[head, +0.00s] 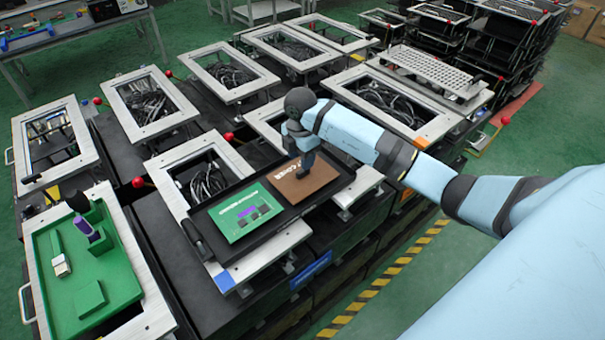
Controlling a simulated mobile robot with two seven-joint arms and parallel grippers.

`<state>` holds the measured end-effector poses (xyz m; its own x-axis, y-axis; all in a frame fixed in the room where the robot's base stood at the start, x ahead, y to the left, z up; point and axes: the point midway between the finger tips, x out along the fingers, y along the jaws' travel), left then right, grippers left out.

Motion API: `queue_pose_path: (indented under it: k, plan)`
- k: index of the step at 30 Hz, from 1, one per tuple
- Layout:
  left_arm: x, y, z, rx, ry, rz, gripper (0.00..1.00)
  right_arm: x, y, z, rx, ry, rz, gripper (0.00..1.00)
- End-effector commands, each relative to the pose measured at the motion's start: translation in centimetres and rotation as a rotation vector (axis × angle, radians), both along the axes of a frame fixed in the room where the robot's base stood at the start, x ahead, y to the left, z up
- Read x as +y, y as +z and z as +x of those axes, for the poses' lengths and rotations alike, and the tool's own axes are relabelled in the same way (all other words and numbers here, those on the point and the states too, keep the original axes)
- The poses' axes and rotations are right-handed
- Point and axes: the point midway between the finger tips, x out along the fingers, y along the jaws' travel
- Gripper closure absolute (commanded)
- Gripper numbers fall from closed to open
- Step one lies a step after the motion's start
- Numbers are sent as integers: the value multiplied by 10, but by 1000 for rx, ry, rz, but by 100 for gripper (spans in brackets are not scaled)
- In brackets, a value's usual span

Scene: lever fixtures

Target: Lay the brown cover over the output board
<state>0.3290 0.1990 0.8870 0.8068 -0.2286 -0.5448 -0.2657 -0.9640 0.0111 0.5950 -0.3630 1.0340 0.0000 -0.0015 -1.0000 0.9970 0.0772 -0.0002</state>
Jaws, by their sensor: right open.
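The brown cover (318,187) lies flat in the right half of a shallow black tray (213,243). Part of a white word, "COVER", shows on it. A green board (233,222) with dark purple squares and small white lettering lies in the left half of the same tray, beside the cover and uncovered. It looks like the output board; its lettering is too small to read. My right gripper (303,168) is open and points down at the far part of the cover, hiding some of it. I cannot tell whether the fingers touch it. My left gripper is not in view.
The tray rests on pale lever frames, with more frames (148,102) behind and left. Red lever knobs (138,182) stick up nearby. A green fixture (110,262) with small blocks stands at the left. Black racks (480,40) stand at the back right. Green floor is open at right.

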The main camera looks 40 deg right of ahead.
Motion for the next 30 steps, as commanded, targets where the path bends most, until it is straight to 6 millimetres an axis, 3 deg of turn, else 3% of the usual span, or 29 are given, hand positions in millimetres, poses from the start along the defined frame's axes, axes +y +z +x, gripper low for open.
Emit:
queue_pose_path:
  k: [12, 20, 26, 30]
  plan:
    - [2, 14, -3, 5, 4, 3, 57, -5, -49, -3, 2, 1, 1, 53]
    - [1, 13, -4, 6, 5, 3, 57, -5, -53, -2, 0, 2, 1, 53]
    - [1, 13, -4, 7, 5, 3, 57, -5, -53, -2, 0, 2, 1, 97]
    - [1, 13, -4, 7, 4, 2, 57, -5, -52, -2, 0, 1, 1, 100]
